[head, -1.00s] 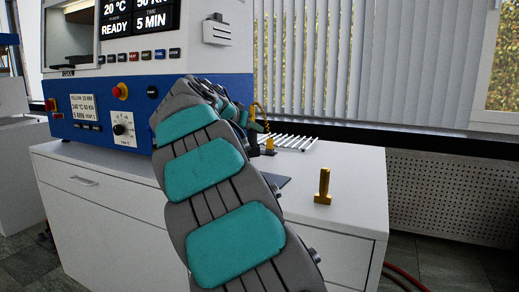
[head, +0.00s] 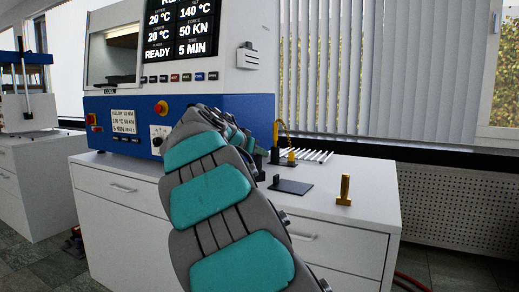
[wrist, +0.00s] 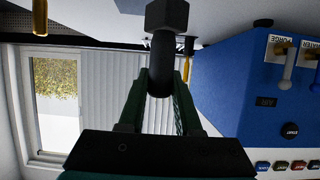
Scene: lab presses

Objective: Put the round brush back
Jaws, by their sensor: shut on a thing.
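My gripper (wrist: 160,98) has green fingers, shut on a dark cylindrical thing (wrist: 163,62) with a wider, faceted end. I take it to be the round brush; no bristles can be made out. The wrist view is upside down, and the thing's wide end points toward the white worktop. In the head view my arm covers most of my gripper, which is near the press's right front corner, left of a dark flat plate (head: 290,187) on the worktop. The held thing cannot be told clearly there.
The blue and white press (head: 200,105) stands at the left on the white cabinet (head: 345,225). An upright brass piece (head: 345,190) stands near the worktop's right edge. A white roller rack (head: 313,156) and a brass-based piece (head: 291,158) with a chain are behind the plate.

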